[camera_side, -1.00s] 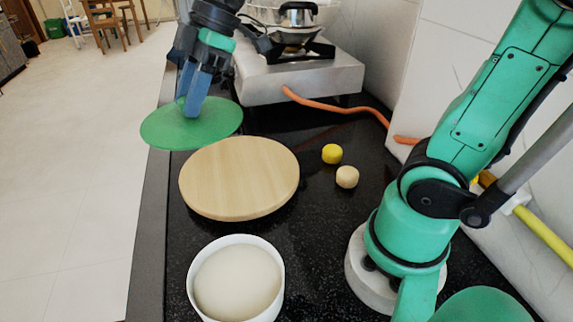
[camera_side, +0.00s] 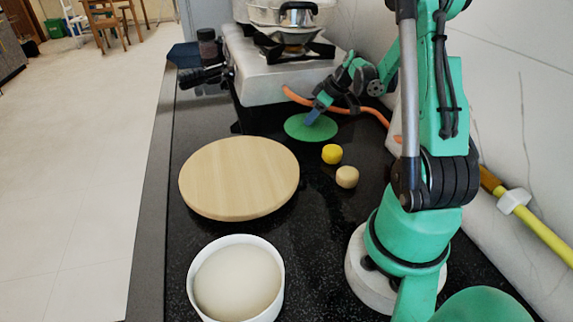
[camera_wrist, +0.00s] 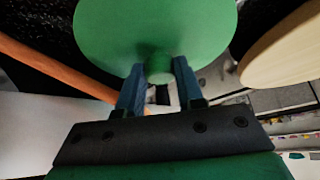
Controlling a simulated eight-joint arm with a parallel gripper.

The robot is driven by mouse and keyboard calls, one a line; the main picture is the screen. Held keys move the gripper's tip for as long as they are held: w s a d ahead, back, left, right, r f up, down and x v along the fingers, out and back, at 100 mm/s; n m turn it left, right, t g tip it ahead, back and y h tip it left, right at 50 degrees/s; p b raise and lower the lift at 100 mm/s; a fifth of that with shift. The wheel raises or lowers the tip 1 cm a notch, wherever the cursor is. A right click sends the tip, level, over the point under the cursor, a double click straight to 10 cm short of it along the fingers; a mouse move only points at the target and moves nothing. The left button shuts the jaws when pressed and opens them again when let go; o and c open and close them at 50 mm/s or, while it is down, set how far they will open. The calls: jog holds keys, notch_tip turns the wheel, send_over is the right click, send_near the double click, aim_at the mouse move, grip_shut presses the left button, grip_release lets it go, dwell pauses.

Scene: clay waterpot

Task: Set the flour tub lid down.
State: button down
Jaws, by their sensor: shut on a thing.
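The flour tub lid (camera_side: 313,128) is a flat green disc, at or just above the dark counter, between the stove and the two small round pieces. I cannot tell whether it touches the counter. My gripper (camera_side: 313,115) is at the lid's knob, its blue fingers slanting down from the right. In the wrist view the lid (camera_wrist: 155,25) fills the top middle, and my gripper (camera_wrist: 160,72) is shut on its green knob. The white flour tub (camera_side: 238,280) stands open at the front, with a pale rounded mass inside.
A round wooden board (camera_side: 240,178) lies left of the lid. A yellow piece (camera_side: 332,154) and a beige piece (camera_side: 347,177) sit just in front of the lid. An orange hose (camera_side: 340,107) runs behind it from the stove (camera_side: 280,75). A dark bottle (camera_side: 208,48) stands beside the stove.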

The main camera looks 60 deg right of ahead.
jog(key=shift+f, duration=1.1)
jog(key=shift+f, duration=0.1)
jog(key=c, duration=0.6)
grip_release()
jog(key=shift+o, duration=0.2)
jog(key=v, duration=1.2)
jog(key=w+a+r, duration=0.1)
jog(key=w+a, duration=0.1)
jog(key=a, duration=1.2)
jog(key=w+a+t, duration=0.1)
jog(key=w+a, duration=0.2)
jog(key=a, duration=1.1)
jog(key=shift+w+a+r, duration=0.15)
jog(key=shift+w+r, duration=0.05)
jog(key=shift+r, duration=0.15)
